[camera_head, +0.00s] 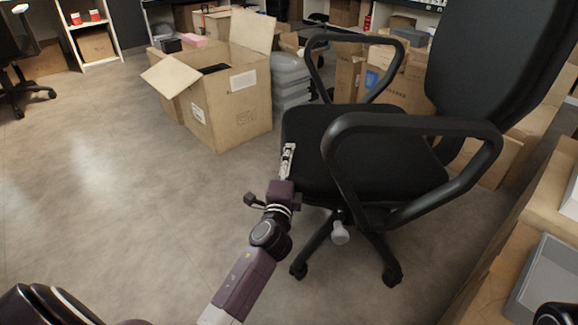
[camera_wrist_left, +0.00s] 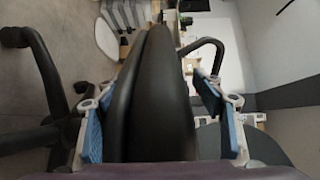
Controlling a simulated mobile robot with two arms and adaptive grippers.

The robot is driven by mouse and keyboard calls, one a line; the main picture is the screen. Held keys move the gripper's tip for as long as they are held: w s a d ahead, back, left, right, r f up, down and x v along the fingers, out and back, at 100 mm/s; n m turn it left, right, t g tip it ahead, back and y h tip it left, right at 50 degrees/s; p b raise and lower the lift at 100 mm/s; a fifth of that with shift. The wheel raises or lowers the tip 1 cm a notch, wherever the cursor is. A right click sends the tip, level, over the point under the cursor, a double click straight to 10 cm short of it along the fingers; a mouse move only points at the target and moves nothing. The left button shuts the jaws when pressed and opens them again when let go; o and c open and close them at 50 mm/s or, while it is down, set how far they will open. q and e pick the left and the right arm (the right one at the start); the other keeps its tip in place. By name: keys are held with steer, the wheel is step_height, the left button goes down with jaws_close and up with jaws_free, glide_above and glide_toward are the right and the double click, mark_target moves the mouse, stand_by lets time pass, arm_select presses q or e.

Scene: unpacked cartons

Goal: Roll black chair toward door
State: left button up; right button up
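The black chair (camera_head: 330,140) stands right of centre in the head view, with two loop armrests, a tall backrest at the right and a wheeled base. My left gripper (camera_head: 289,160) is at the left front edge of the seat. In the left wrist view, its blue-padded fingers (camera_wrist_left: 163,128) are spread apart. The seat edge (camera_wrist_left: 160,85) lies between them, with a gap on the right side; whether the left finger touches it I cannot tell. A dark part of the chair base shows at the left there. My right gripper is not in view. I cannot identify a door.
A large open carton (camera_head: 225,110) stands behind the chair to the left, next to stacked grey plastic bins (camera_head: 291,85). More cartons (camera_head: 410,85) stand behind the chair. A table with a grey tray (camera_head: 548,285) is at the lower right. The floor (camera_head: 100,170) at left is clear.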

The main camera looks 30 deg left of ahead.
arm_select(q)
jaws_close()
steer(key=shift+f, duration=0.1)
stand_by(0.3)
